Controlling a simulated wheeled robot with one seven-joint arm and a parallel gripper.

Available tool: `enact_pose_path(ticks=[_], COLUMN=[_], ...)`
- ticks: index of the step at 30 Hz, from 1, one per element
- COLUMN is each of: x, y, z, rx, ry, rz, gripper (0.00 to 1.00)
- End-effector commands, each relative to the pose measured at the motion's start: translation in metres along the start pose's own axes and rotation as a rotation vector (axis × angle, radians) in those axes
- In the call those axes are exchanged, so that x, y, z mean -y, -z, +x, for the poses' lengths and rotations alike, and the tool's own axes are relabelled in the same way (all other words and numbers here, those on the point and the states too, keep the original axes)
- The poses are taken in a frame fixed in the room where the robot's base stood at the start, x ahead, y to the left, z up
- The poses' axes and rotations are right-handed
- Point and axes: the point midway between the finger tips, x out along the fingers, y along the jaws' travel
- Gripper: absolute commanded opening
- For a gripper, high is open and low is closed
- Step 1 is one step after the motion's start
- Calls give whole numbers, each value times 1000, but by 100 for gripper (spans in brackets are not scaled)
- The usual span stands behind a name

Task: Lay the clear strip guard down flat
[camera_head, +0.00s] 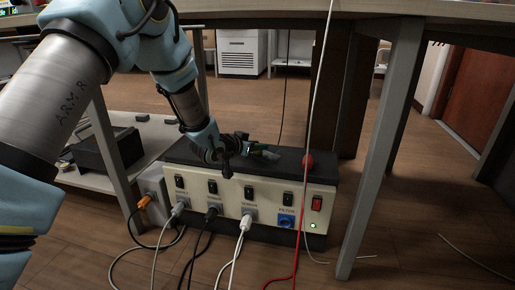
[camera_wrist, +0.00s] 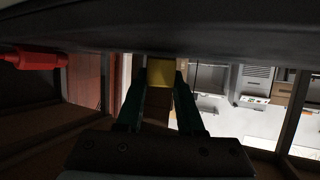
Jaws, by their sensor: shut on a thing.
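The power strip box (camera_head: 262,202) stands on the floor under the table, with a cream front and a dark top (camera_head: 288,158). I cannot make out a clear guard as a separate sheet; its angle cannot be told. My gripper (camera_head: 267,153) is low over the strip's top, with its green fingers pointing right. In the wrist view the fingers of my gripper (camera_wrist: 162,85) are shut on a small yellow piece (camera_wrist: 162,72), which sits against a dark edge (camera_wrist: 220,45). Whether this piece belongs to the guard is unclear.
Plugs and cables (camera_head: 245,222) hang from the front, by a red switch (camera_head: 317,203). Table legs (camera_head: 383,140) flank the strip. A low shelf (camera_head: 90,180) is at left.

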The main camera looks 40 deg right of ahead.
Motion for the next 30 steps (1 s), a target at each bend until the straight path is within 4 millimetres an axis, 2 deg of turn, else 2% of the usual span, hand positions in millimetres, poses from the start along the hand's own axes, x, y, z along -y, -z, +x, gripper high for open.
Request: enact_pose_path(ticks=[5, 6, 13, 23, 26, 30], x=[0, 0, 0, 0, 0, 1], y=[-4, -3, -3, 3, 2, 4], z=[1, 1, 1, -1, -13, -41], rx=[1, 0, 1, 0, 2, 3], ry=[0, 0, 0, 0, 1, 2], rz=[-1, 0, 0, 1, -1, -2], gripper=[0, 40, 66, 67, 67, 67])
